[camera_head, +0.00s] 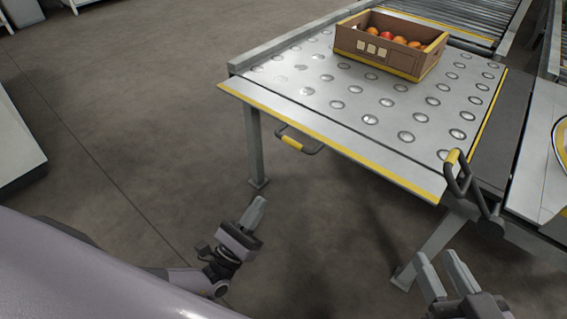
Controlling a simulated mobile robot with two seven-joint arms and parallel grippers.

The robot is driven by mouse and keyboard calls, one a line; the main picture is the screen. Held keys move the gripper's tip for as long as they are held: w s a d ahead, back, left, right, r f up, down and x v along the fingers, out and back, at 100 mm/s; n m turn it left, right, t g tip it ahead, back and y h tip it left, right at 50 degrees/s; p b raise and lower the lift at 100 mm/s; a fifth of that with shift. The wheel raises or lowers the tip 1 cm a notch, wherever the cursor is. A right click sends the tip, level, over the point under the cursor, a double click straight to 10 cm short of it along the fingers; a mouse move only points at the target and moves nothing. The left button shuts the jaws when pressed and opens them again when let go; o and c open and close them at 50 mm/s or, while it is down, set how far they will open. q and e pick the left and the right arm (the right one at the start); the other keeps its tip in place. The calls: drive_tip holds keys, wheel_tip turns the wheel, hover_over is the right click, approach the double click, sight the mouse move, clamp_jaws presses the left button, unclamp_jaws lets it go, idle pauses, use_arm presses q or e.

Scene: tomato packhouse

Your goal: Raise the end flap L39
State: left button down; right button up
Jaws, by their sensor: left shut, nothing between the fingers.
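The end flap (335,134) is the plain metal strip with a yellow edge along the near side of the ball-topped table. It looks about level with the table top or slightly sloped; I cannot read a label on it. A dark handle with a yellow grip (291,142) sticks out below its edge. My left gripper (257,208) is shut and empty, low over the floor, below and left of that handle and apart from it. My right gripper (442,270) is open and empty at the lower right, below the table's near corner.
A cardboard box (382,61) of tomatoes stands on the ball-topped table (320,98) at the back. A lever with a yellow grip (452,157) rises at the near right corner, beside a dark strip and another metal surface. Table legs (254,150) stand below.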

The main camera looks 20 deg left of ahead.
use_arm(q)
drive_tip(key=w+d+r+m, duration=0.1)
drive_tip(key=w+d+r, duration=0.2)
drive_tip(key=w+r, duration=0.5)
drive_tip(key=shift+w+d+r+h, duration=0.2)
drive_tip(key=shift+r+h, duration=0.2)
drive_tip(key=shift+r, duration=0.2)
drive_tip(key=shift+r, duration=0.1)
use_arm(e)
drive_tip(key=shift+a+r, duration=0.1)
drive_tip(key=shift+r, duration=0.05)
use_arm(q)
drive_tip(key=shift+s+r+g+p, duration=0.1)
drive_tip(key=shift+r+g+p, duration=0.4)
drive_tip(key=shift+p, duration=0.75)
use_arm(e)
drive_tip(key=shift+w+a+m+g, duration=0.2)
drive_tip(key=shift+a+m+g, duration=0.2)
drive_tip(key=shift+a+g, duration=0.2)
